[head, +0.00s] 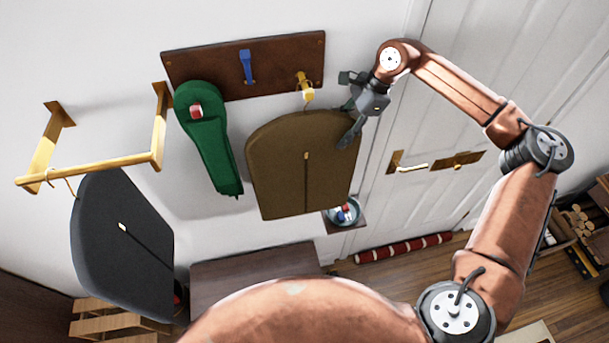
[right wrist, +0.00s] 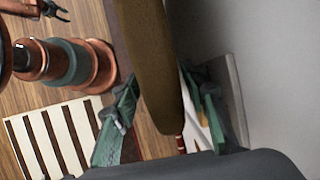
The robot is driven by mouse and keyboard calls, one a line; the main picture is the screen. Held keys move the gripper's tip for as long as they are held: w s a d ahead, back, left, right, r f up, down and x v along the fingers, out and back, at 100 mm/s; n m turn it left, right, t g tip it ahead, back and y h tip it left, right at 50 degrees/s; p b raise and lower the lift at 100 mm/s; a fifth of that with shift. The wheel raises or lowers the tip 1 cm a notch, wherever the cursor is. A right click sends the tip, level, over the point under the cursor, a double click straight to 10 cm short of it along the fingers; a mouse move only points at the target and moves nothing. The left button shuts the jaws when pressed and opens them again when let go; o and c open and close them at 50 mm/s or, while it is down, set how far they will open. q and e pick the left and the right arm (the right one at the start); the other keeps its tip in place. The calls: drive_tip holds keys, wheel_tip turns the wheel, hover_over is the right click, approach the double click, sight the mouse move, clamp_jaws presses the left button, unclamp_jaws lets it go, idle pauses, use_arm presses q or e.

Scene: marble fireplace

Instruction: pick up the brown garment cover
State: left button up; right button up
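The brown garment cover (head: 290,175) hangs from a brass hook (head: 304,88) on the dark wooden wall rack, with a small pale zip pull on its front. My right gripper (head: 345,108) is open at the cover's upper right edge. In the right wrist view the brown cover (right wrist: 152,60) shows edge-on between the two spread green-grey fingers (right wrist: 163,125), with visible gaps, and I see no grip on it. My left gripper (right wrist: 58,10) shows small at the top left of the right wrist view, with its fingers apart. It is outside the head view.
A dark grey cover (head: 115,245) hangs from a brass rail (head: 90,172). A door with a brass handle (head: 408,166) stands right. A bowl (head: 342,212) sits on a small shelf below.

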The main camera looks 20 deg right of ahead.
clamp_jaws()
drive_tip(key=shift+r, duration=0.1)
idle(0.5)
